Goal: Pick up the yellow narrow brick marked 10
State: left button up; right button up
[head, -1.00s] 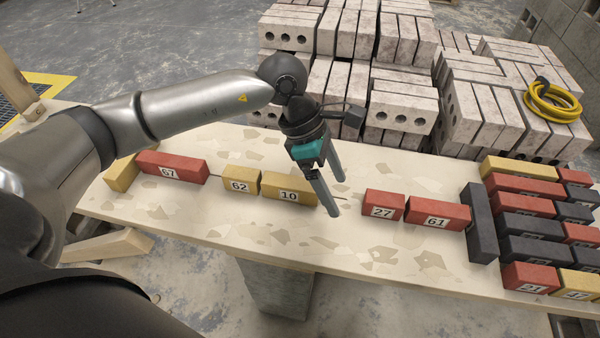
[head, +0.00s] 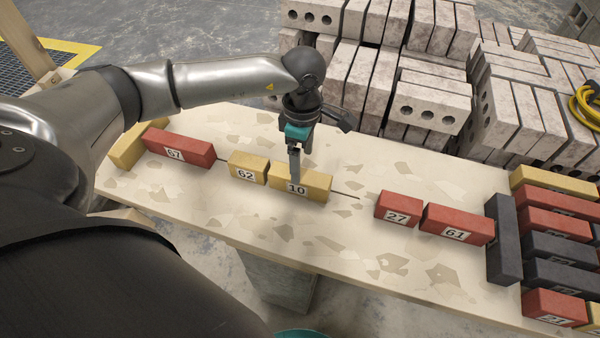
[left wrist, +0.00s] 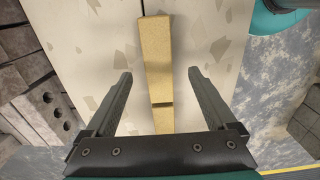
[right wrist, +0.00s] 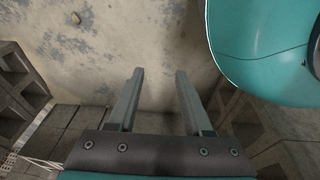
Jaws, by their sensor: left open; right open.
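The yellow brick marked 10 (head: 315,188) lies on the pale, patchy table top in a row, just right of the yellow brick marked 62 (head: 240,162). My left gripper (head: 295,180) is at brick 10, its fingers pointing down and hiding part of the brick's top. In the left wrist view, brick 10 (left wrist: 156,60) runs between the open fingers (left wrist: 160,74), apart from both; how low the tips are is unclear. A seam parts it from a second yellow piece. My right gripper (right wrist: 158,72) is open and empty in the right wrist view.
Red bricks 67 (head: 180,148), 27 (head: 397,207) and 61 (head: 457,222) share the row. A dark brick (head: 503,240) and a stack of mixed bricks (head: 560,220) stand at the right. Pale block piles (head: 425,100) stand behind the table (head: 345,240).

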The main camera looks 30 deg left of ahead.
pick_arm(q)
jog(key=shift+a+f+b, duration=0.2)
jog(key=shift+f+b, duration=0.55)
jog(key=shift+f, duration=1.25)
jog(key=shift+a+f+b, duration=0.1)
jog(key=shift+f+b, duration=0.35)
jog(key=shift+f, duration=0.9)
pick_arm(e)
jog(key=shift+w+a+r, duration=0.7)
jog(key=shift+w+r, duration=0.15)
jog(key=shift+r, duration=0.15)
jog(key=shift+w+a+r, duration=0.7)
jog(key=shift+w+r, duration=0.1)
jog(key=shift+r, duration=0.2)
pick_arm(q)
jog(key=shift+c, duration=0.2)
grip_shut()
jog(key=shift+w+r, duration=0.1)
jog(key=shift+w, duration=0.05)
